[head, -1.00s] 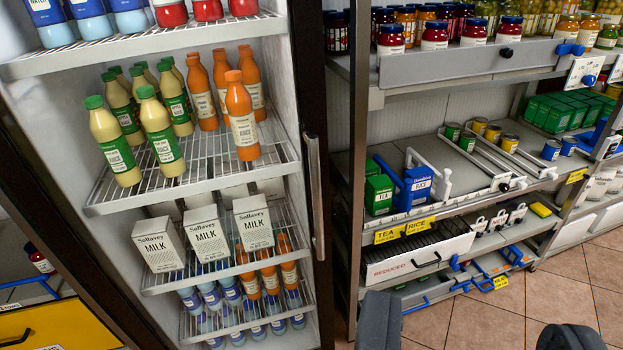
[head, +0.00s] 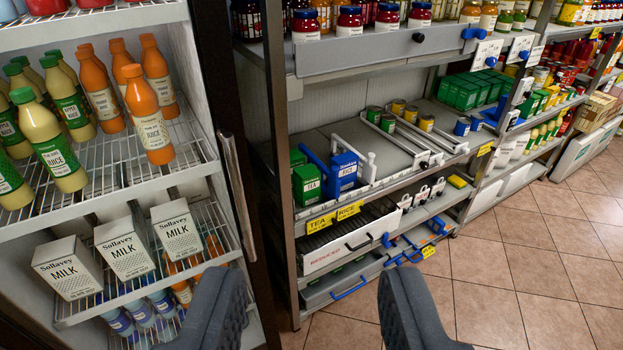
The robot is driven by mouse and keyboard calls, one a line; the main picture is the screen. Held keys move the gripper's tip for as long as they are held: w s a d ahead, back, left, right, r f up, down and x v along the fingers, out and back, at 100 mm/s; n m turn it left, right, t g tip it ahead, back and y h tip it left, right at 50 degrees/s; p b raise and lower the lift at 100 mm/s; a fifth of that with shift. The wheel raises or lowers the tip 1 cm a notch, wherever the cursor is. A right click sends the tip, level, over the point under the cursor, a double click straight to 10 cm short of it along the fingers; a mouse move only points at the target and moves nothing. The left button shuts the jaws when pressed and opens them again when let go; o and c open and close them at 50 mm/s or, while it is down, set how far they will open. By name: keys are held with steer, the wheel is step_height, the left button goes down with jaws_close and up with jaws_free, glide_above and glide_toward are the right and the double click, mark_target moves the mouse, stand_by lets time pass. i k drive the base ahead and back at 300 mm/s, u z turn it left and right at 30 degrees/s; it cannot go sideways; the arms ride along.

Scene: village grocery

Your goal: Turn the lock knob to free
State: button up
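My gripper (head: 312,285) shows at the bottom of the head view as two dark grey fingers set wide apart. It is open, with nothing between the fingers. Several knobs are in view, and I cannot tell which is the lock knob. A blue knob (head: 490,62) sits on a white plate at the shelf post, upper right. A second blue knob (head: 525,55) is on a plate beside it. A black knob (head: 418,38) and a blue handle (head: 473,33) are on the grey upper shelf front (head: 360,57). My gripper is well apart from all of them.
A fridge (head: 110,188) with juice bottles and milk cartons stands open at left, its door handle (head: 238,190) upright. The shelf unit holds jars, tins, tea and rice boxes and a drawer marked REDUCED (head: 345,247). Tiled floor (head: 520,240) at right is clear.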

mark_target(423, 165)
steer(key=z, duration=0.85)
steer(key=k, duration=1.1)
steer(key=z, duration=1.2)
steer(key=i, duration=1.35)
steer(key=u, duration=0.3)
steer(key=i, duration=1.3)
steer(key=u, duration=0.85)
steer(key=i, duration=1.15)
steer(key=u, duration=1.35)
steer(key=i, duration=0.8)
steer(key=u, duration=0.55)
